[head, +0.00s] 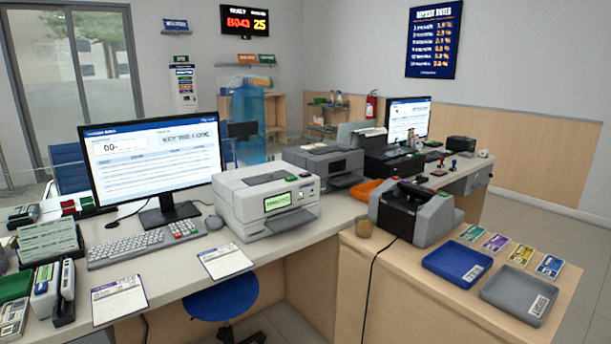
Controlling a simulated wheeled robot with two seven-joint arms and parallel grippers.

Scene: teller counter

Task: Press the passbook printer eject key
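A light grey printer (240,212), which looks like the passbook printer, stands on the teller counter right of the large monitor. Its front has a lit green display (278,201) and a slot below it. Neither of my grippers is in view, and nothing covers the printer's front.
A banknote counter (412,212) stands on the right counter, near blue (457,263) and grey (519,297) trays. A blue stool (222,298) is below the counter edge.

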